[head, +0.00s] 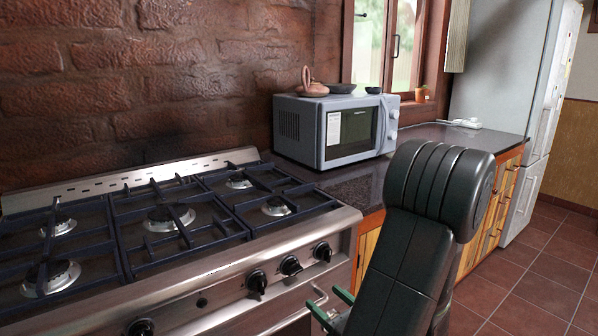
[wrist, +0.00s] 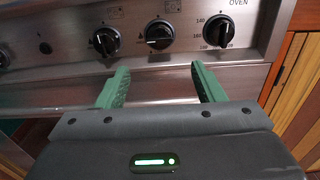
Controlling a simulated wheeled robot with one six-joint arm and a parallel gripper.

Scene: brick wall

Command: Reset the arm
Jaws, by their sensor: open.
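My gripper (wrist: 158,88) is open and empty in the wrist view, with its two green fingers spread apart. It faces the front of the stove, below the control knobs. In the head view the green fingertips (head: 331,306) show low in the picture, partly hidden by my dark arm, in front of the stove (head: 200,285). The arm is folded, with its black joint raised in front of the counter.
Black knobs (wrist: 159,33) line the stove's front panel close to the fingers. A fridge (head: 500,75) stands behind. Tiled floor at right (head: 540,270) is clear.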

